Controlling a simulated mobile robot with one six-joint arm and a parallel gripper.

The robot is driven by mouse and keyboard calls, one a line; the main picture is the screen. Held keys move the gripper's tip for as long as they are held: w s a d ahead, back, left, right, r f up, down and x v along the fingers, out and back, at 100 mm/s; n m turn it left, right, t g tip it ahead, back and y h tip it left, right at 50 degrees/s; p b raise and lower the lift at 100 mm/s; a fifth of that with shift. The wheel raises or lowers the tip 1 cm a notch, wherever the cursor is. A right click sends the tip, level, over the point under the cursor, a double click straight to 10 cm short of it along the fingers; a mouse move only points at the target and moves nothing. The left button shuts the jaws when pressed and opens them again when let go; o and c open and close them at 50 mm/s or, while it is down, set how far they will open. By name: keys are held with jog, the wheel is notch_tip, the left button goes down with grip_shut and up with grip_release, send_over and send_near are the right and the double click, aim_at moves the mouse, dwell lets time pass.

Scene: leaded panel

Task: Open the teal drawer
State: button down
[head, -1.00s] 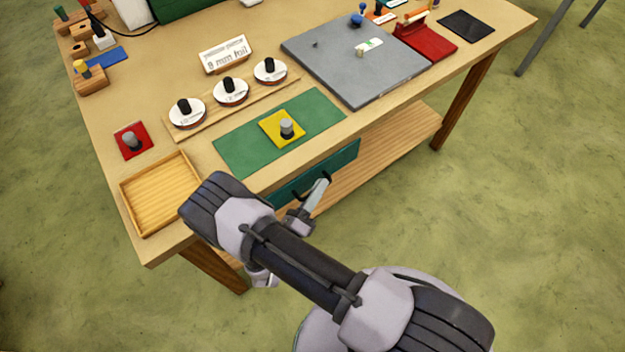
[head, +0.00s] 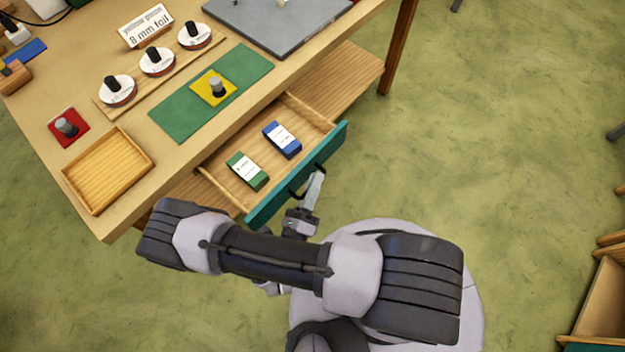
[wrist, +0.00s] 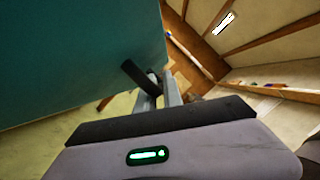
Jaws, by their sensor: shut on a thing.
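The teal drawer (head: 262,205) is pulled out from under the front edge of the workbench, and its wooden inside shows. A green box (head: 247,171) and a blue box (head: 282,139), each with a white label, lie inside it. A dark handle (head: 297,186) sits on the teal front. My gripper (head: 313,186) is shut on this handle, in front of the drawer. In the wrist view the teal front (wrist: 75,55) fills the upper left, and the dark handle (wrist: 137,77) passes by the fingers. The fingertips are partly hidden there.
On the bench above are a green mat (head: 180,115) with a yellow square, an empty wooden tray (head: 108,172), a red square (head: 80,138) with a grey knob, and a grey plate (head: 270,35). A wooden shelf (head: 335,80) runs below the bench.

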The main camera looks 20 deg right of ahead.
jog(key=shift+s, duration=0.15)
jog(key=c, duration=1.8)
grip_release()
jog(key=shift+o, duration=0.2)
jog(key=v, duration=1.7)
jog(key=shift+p, duration=0.4)
jog(key=shift+s+a+r, duration=0.1)
jog(key=shift+a, duration=0.05)
